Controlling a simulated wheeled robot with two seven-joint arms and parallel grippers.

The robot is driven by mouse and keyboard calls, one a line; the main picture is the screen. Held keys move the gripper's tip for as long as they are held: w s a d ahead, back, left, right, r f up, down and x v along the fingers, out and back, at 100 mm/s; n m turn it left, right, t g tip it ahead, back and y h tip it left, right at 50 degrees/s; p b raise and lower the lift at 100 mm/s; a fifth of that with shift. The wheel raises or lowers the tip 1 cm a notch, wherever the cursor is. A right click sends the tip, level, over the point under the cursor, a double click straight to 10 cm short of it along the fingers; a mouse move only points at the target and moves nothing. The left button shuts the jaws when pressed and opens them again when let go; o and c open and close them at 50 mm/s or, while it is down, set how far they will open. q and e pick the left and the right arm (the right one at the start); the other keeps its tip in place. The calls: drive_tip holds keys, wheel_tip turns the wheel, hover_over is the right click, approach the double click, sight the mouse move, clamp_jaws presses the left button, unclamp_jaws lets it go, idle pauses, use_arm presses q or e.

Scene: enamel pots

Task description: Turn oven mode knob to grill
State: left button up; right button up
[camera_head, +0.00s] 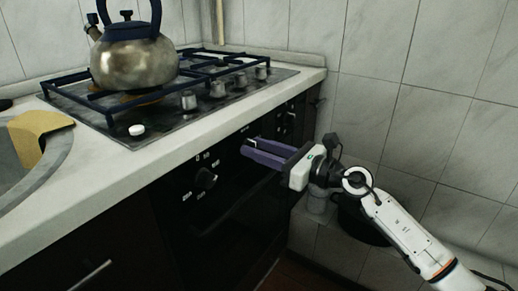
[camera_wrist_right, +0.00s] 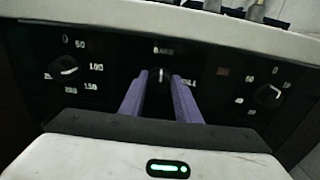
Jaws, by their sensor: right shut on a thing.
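The oven mode knob (camera_wrist_right: 159,75) is the middle knob on the black oven panel in the right wrist view. Its pale pointer stands about upright, towards a label above that seems to read "BAKE". A label partly hidden to its right ends in "LL". My right gripper (camera_wrist_right: 158,82) has one purple finger on each side of this knob and is shut on it. In the head view the right gripper (camera_head: 257,148) reaches the oven front from the right, and the knob is mostly hidden by its fingers. My left gripper is not in view.
A temperature knob (camera_wrist_right: 62,70) sits left of the mode knob, and another numbered knob (camera_wrist_right: 268,95) sits right. The counter edge (camera_wrist_right: 180,20) overhangs just above. A kettle (camera_head: 137,55) stands on the gas hob (camera_head: 110,125). A tiled wall (camera_head: 420,110) is close on the right.

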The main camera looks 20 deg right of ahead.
drive_tip(key=shift+p, duration=0.3)
drive_tip(key=shift+r+m+p, duration=0.1)
drive_tip(key=shift+m+p, duration=0.25)
drive_tip(key=shift+m, duration=0.15)
drive_tip(key=m+p, duration=0.3)
drive_tip(key=shift+r, duration=0.1)
drive_tip(key=m+p, duration=0.2)
drive_tip(key=shift+d+m+p, duration=0.1)
drive_tip(key=shift+m+p, duration=0.25)
drive_tip(key=shift+m, duration=0.05)
drive_tip(key=shift+w+m+p, duration=0.1)
drive_tip(key=shift+m+p, duration=0.65)
drive_tip(key=shift+m, duration=0.15)
drive_tip(key=m+p, duration=0.3)
drive_tip(key=m, duration=0.1)
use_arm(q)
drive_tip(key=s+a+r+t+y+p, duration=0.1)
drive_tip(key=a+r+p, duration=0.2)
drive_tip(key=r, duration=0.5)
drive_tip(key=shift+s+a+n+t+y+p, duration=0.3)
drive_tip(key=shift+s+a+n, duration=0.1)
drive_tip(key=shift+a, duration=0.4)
use_arm(e)
drive_tip(key=m, duration=0.5)
drive_tip(key=shift+f, duration=0.35)
drive_tip(key=shift+m, duration=0.3)
